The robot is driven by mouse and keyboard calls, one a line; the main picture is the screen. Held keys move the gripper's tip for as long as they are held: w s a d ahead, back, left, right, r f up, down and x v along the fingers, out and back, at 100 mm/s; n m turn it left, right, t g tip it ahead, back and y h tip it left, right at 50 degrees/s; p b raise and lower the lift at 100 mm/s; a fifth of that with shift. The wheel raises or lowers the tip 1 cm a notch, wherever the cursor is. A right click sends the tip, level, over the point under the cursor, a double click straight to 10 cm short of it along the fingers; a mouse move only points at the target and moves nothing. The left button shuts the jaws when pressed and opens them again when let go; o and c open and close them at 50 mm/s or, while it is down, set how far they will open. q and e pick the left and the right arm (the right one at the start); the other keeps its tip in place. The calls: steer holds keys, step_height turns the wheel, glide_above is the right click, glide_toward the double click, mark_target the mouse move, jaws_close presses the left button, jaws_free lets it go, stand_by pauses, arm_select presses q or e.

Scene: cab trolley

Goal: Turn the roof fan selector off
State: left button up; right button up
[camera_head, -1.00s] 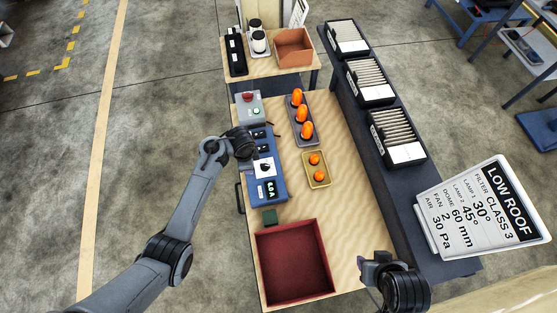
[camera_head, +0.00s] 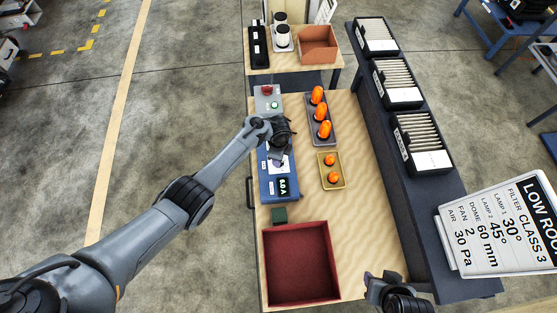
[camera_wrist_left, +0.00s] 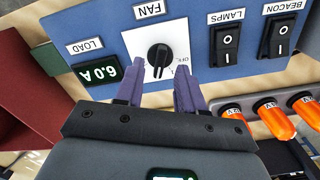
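The fan selector (camera_wrist_left: 159,57) is a black rotary knob on a white plate, under an upside-down FAN label, on the blue control panel (camera_head: 267,171). Its white pointer line points roughly down in the left wrist view; some scale marks by it are small and partly hidden by a finger. My left gripper (camera_wrist_left: 157,92) is open, its two purple fingers apart with the knob visible beyond the gap between their tips. I cannot tell whether they touch it. In the head view my left gripper (camera_head: 279,156) hangs over the panel. My right gripper (camera_head: 374,283) is at the bottom right, away from the panel.
A load display (camera_wrist_left: 98,73) reads 6.0 A. The lamps switch (camera_wrist_left: 224,44) and beacon switch (camera_wrist_left: 279,36) sit beside the selector. Orange lamps (camera_head: 320,112) stand in a tray to the right. A red bin (camera_head: 300,262) lies at the table's near end.

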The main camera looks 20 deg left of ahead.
arm_select(q)
steer(key=shift+f, duration=1.2)
jaws_close()
